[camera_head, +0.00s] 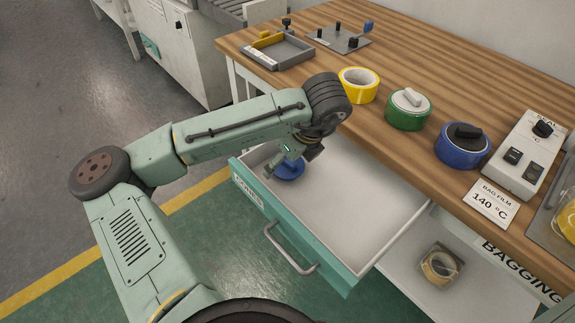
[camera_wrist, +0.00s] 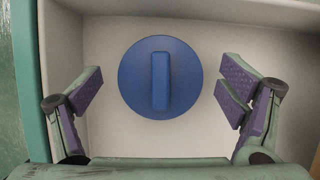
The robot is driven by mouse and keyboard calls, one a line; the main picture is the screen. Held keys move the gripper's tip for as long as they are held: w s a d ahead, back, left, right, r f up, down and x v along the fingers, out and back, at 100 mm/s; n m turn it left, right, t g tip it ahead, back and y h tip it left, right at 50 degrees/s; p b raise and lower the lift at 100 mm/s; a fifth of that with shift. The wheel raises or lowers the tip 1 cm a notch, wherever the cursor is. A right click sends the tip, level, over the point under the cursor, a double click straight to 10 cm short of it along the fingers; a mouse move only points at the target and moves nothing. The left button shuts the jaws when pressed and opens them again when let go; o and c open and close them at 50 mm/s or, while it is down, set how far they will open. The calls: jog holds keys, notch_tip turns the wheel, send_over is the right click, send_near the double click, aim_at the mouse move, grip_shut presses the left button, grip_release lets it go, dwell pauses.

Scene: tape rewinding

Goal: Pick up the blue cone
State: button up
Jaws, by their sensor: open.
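The blue cone (camera_head: 289,171) lies in the open drawer, near the drawer's far left corner. In the wrist view it is a round blue disc with a raised bar across its middle (camera_wrist: 160,78). My gripper (camera_head: 285,163) is over it inside the drawer. In the wrist view my gripper (camera_wrist: 160,92) is open, with one purple-padded finger on each side of the disc and a gap between each finger and the disc. My gripper partly hides the cone in the head view.
The open drawer (camera_head: 360,217) has raised walls and is otherwise bare. The wooden table (camera_head: 300,92) above holds yellow tape (camera_head: 358,85), green tape (camera_head: 408,120), blue tape (camera_head: 452,153) and a control box (camera_head: 520,165). A lower shelf (camera_head: 400,264) holds a small packed roll.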

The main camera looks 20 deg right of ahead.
jog(key=shift+f, duration=0.1)
jog(key=shift+c, duration=0.3)
jog(key=c, duration=0.9)
